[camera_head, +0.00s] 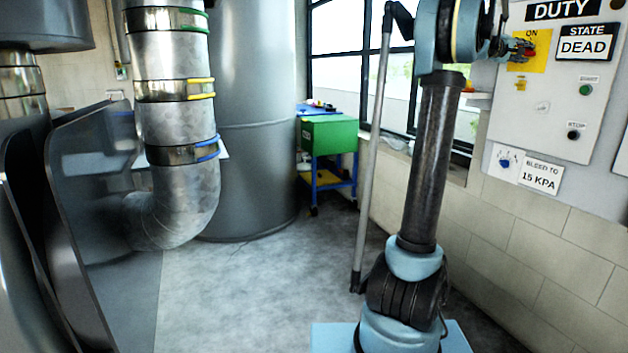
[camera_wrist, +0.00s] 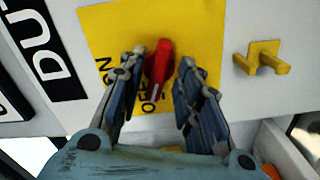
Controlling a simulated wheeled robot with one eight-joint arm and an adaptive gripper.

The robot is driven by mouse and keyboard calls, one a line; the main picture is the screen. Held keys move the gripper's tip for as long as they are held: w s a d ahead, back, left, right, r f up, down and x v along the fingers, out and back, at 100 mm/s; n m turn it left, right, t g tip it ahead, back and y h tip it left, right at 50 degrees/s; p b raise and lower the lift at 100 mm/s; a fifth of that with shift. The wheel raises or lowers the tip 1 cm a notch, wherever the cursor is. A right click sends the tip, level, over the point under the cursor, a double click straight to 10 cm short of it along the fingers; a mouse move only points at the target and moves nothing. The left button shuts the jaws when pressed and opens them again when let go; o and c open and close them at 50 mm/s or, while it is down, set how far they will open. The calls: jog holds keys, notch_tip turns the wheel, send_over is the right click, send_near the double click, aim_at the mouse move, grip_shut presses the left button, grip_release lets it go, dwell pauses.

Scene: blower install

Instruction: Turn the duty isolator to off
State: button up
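The duty isolator is a red handle (camera_wrist: 158,62) on a yellow plate (camera_wrist: 120,28), beneath the DUTY sign (camera_head: 562,10) in the head view. In the wrist view the handle runs nearly upright in the picture, its lower end by the OFF lettering; the ON lettering is to its left. My gripper (camera_wrist: 160,68) has its fingers either side of the handle, with a gap on the right; the left finger is very close, and contact is unclear. In the head view my gripper (camera_head: 523,48) largely covers the handle. The state sign (camera_head: 584,44) reads DEAD.
A yellow hasp-like bracket (camera_wrist: 262,58) sticks out right of the plate in the wrist view. The panel has start (camera_head: 586,89) and stop (camera_head: 573,135) buttons, and a blue bleed knob (camera_head: 505,160) below. A green cabinet (camera_head: 328,136) stands behind. Floor at centre is clear.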

grip_shut()
jog(key=n, duration=0.4)
jog(key=shift+o, duration=0.6)
grip_release()
